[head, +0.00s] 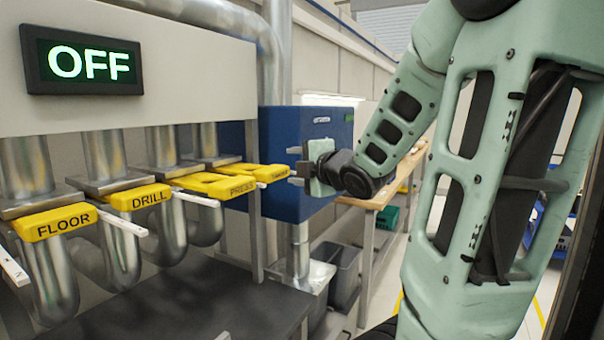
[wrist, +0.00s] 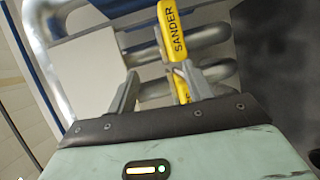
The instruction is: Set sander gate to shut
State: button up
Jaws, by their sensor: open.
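The sander gate's yellow handle (head: 272,173) is the farthest in a row of yellow handles under the grey manifold in the head view. In the wrist view the handle (wrist: 178,38), marked SANDER, runs down from the top edge to the fingers. My gripper (head: 296,173) is just right of the handle, fingers pointing left at it. How far the gate is pulled out is unclear.
The FLOOR (head: 54,222), DRILL (head: 138,197) and PRESS (head: 222,187) handles stand nearer on the left. A display (head: 82,62) reads OFF. A blue cabinet (head: 318,135) is behind my gripper, with a wooden bench (head: 385,195) to the right. A dark surface (head: 190,310) lies below.

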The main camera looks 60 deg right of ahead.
jog(key=shift+s+a+f+b, duration=0.1)
jog(key=shift+s+f+b, duration=0.1)
jog(key=shift+s+b, duration=0.7)
jog(key=shift+r, duration=0.1)
